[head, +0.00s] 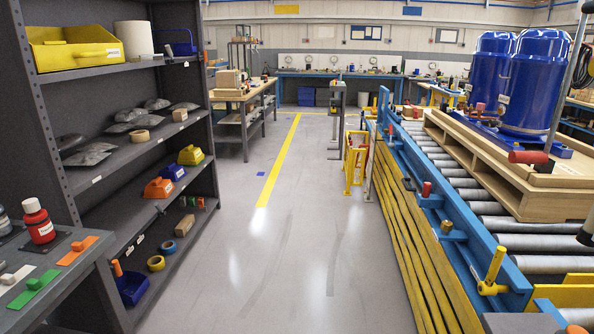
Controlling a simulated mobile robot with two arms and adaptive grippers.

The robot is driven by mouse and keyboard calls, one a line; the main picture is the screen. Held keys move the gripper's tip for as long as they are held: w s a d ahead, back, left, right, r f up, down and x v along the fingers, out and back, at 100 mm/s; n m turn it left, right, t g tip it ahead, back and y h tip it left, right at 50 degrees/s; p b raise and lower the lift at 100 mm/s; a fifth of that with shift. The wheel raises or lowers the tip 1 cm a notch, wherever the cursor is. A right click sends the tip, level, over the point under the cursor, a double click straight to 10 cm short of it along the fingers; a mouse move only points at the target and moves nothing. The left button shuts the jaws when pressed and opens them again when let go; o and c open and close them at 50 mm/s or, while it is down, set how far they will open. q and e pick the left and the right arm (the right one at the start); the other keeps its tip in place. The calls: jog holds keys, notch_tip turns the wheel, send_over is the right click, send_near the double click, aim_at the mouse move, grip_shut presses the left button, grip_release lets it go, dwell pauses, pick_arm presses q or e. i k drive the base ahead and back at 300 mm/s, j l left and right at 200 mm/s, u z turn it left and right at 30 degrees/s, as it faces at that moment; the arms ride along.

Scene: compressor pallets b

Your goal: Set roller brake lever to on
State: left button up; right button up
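The roller conveyor (500,225) runs along the right side, with a blue side rail facing the aisle. Several small levers stand on this rail. A yellow lever (495,262) rises from a yellow bracket near the front, leaning slightly right. A red-topped lever (426,190) stands upright on a blue mount farther back. I cannot tell which of these is the roller brake lever, and no label is readable. Neither of my grippers is in view.
A wooden pallet (520,192) with blue compressor tanks (535,80) rests on the rollers. Yellow bars (415,245) line the conveyor's aisle side. A dark shelf (115,235) with bins stands at left. The grey floor aisle (290,250) between is clear.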

aim_at(390, 145)
jog(key=i+z, duration=0.2)
jog(key=i, duration=0.7)
jog(key=i+j+z, duration=0.2)
jog(key=i, duration=0.7)
jog(key=i+l+z, duration=0.2)
jog(key=i, duration=0.7)
jog(key=i+z, duration=0.15)
jog(key=i, duration=0.8)
jog(key=i+l+z, duration=0.1)
jog(key=i+j+z, duration=0.1)
jog(key=i+z, duration=0.3)
jog(key=i+j+z, duration=0.1)
jog(key=z, duration=0.35)
jog(key=i+j, duration=0.05)
jog(key=i, duration=0.05)
